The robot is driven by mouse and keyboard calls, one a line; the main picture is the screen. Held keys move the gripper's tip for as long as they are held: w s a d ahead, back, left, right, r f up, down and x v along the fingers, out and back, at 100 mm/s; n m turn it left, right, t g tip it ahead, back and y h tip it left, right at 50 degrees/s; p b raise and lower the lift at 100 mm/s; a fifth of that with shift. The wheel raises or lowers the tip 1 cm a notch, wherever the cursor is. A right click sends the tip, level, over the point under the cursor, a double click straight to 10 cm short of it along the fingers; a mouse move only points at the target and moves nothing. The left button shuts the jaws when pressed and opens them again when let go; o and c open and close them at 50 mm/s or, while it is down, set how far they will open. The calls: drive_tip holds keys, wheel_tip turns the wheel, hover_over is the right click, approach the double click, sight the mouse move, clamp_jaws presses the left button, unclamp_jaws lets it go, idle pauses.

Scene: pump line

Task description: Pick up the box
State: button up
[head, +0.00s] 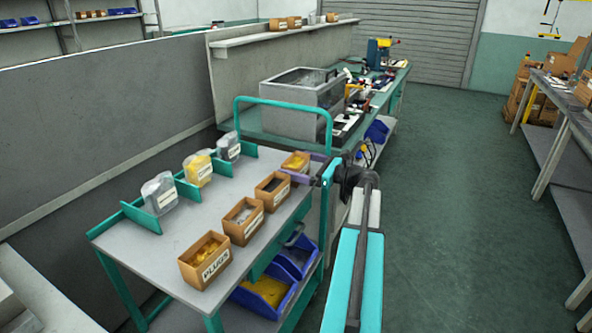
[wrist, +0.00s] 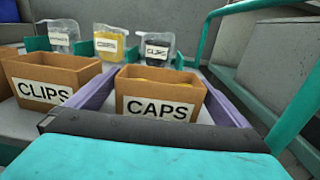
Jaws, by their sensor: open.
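A small brown open box labelled CAPS (wrist: 160,98) stands at the far end of the cart's row of boxes, with yellow contents just visible. It also shows in the head view (head: 296,160). My gripper (wrist: 163,78) is open, with one purple finger along each side of the CAPS box. The box sits between the fingers, its label facing the wrist camera. I cannot tell whether either finger touches it. In the head view my gripper (head: 298,173) is low at the cart's right edge, partly covering the box's lower part.
A box labelled CLIPS (wrist: 45,85) stands close on the left of my gripper. Two more boxes (head: 241,221) (head: 205,260) continue the row. Clear bags (head: 198,168) stand behind. The cart's teal handle (head: 283,102) rises just beyond. Open floor (head: 440,220) lies right.

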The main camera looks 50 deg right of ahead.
sight(296, 159)
drive_tip(key=c, duration=0.9)
drive_tip(key=shift+r, duration=0.15)
drive_tip(key=shift+r+p, duration=0.45)
drive_tip(key=shift+r, duration=4.45)
